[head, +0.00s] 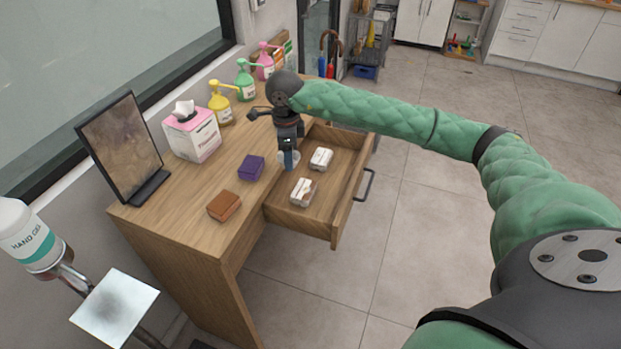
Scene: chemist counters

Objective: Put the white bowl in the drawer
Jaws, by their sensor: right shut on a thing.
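The white bowl (294,165) shows as a small pale rim around the fingertips of my right gripper (289,160). The gripper points down and is shut on the bowl, hiding much of it. The bowl is at the back part of the open drawer (328,218), near the desk's front edge. I cannot tell whether it touches the drawer floor. The drawer is pulled out to the right of the desk and has a dark handle (365,185). My left gripper is not in view.
Two small white packages (320,158) (302,192) lie in the drawer. On the desk (190,210) are a purple box (251,167), a brown box (224,205), a tissue box (192,136), a picture frame (122,147) and several pump bottles (221,104). The drawer's front-right floor looks clear.

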